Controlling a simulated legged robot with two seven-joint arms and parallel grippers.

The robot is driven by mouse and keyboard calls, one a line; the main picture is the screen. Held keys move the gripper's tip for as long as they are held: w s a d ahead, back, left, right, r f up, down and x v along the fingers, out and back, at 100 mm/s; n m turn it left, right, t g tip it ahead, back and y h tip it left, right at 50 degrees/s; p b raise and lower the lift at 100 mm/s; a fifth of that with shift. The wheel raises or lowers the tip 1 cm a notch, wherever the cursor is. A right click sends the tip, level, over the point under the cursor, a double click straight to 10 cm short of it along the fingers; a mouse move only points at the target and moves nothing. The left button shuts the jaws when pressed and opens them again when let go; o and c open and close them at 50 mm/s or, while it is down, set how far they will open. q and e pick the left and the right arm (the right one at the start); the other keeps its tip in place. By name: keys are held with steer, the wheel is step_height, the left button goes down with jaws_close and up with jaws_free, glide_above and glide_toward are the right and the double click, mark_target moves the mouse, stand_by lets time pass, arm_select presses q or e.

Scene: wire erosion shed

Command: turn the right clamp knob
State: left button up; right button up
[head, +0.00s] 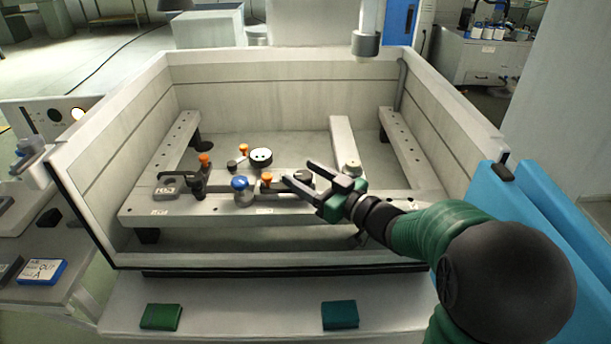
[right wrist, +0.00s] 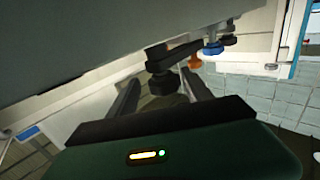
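The right clamp knob (head: 303,175), dark and round, sits on the right side of the fixture's front rail, partly hidden by my right gripper. My right gripper (head: 298,171) is open, its two dark fingers spread about the knob in the head view. In the right wrist view the black knob (right wrist: 165,84) with its dark clamp arm (right wrist: 183,53) shows between and beyond the two finger ends. I cannot tell whether the fingers touch it. My left gripper is not in view.
A blue ball knob (head: 240,183) and an orange knob (head: 266,178) stand close left of the gripper. A dark left clamp (head: 196,184) stands further left. A beige round knob (head: 352,167) is just right. High tank walls (head: 110,140) surround the rails.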

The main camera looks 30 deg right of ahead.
steer(key=shift+a+r, duration=0.1)
steer(key=shift+a, duration=0.3)
steer(key=c, duration=1.2)
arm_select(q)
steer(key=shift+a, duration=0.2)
arm_select(e)
steer(key=shift+d, duration=0.1)
jaws_close()
